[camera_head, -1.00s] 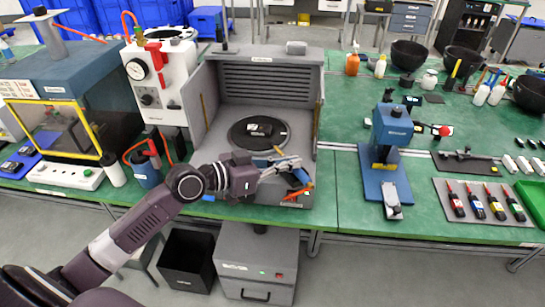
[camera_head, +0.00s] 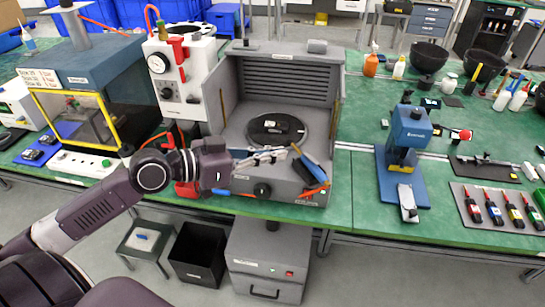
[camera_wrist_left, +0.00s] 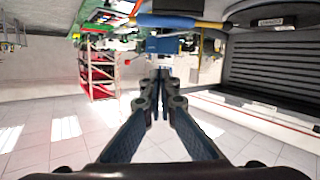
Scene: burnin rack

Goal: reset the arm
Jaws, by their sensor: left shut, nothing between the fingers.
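My left gripper (camera_head: 286,151) reaches in from the left in the head view, in front of the grey open-fronted booth (camera_head: 335,95). Its fingers are shut with nothing between them, and they also show closed in the left wrist view (camera_wrist_left: 162,75). The fingertips are close to a blue-handled tool (camera_head: 311,168) at the booth's front right edge; I cannot tell whether they touch it. A round dark plate (camera_head: 262,136) with a small black item (camera_head: 275,127) on it sits inside the booth. My right gripper is in neither view.
A white device with a gauge (camera_head: 180,85) stands left of the booth. A blue press (camera_head: 408,130) stands to the right, beside a grey mat (camera_head: 470,225) with several screwdriver-like tools. A black bin (camera_head: 195,260) and a grey cabinet (camera_head: 268,250) stand below the table edge.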

